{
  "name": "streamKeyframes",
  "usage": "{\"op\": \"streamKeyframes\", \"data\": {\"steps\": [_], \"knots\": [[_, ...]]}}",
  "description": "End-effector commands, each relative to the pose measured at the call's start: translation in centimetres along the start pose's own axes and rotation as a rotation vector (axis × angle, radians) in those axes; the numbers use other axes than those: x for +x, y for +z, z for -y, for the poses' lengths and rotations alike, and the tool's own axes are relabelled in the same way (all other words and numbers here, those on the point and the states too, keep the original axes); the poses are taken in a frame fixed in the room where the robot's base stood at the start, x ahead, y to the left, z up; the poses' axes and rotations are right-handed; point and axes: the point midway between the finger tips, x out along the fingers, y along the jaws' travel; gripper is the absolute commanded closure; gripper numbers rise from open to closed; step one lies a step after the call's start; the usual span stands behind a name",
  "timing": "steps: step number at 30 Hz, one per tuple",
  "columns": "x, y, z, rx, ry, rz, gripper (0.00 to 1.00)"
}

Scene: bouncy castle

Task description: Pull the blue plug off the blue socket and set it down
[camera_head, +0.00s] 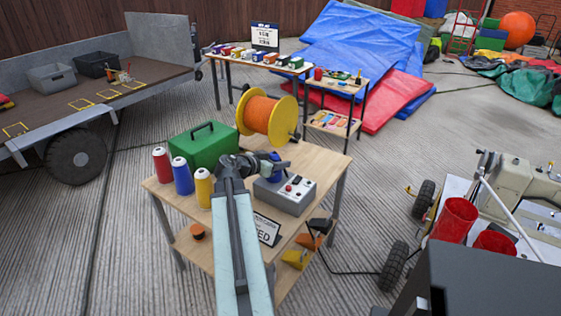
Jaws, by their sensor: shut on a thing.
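A grey control box (292,197) with red and white knobs on its face stands on the near wooden table. My arm reaches in from the bottom of the view, and my gripper (270,166) is at the back left corner of the box. It is shut on the blue plug (276,177), which shows as a small dark blue part at the top of the box. The blue socket is hidden behind the plug and gripper. I cannot tell whether the plug is still seated or just clear of the box.
Red, blue and yellow spools (183,177), a green case (205,145) and a yellow reel with orange cord (267,116) crowd the table's left and back. A sign (267,229) is at the front edge. Bare tabletop (310,160) shows behind the box.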

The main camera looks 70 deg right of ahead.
Motion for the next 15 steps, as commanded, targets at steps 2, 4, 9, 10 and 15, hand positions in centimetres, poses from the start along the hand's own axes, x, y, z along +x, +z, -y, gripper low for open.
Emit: {"op": "streamKeyframes", "data": {"steps": [2,4,9,10,15], "knots": [[-0.1,0.1,-0.1,0.003,0.002,0.009,1.00],[-0.2,-0.2,-0.1,0.003,0.002,0.009,1.00],[-0.5,-0.8,-0.1,0.002,0.001,0.007,1.00],[-0.5,-0.9,-0.1,0.002,0.001,0.006,1.00],[-0.8,-1.5,0.0,0.002,0.001,0.005,1.00]]}}
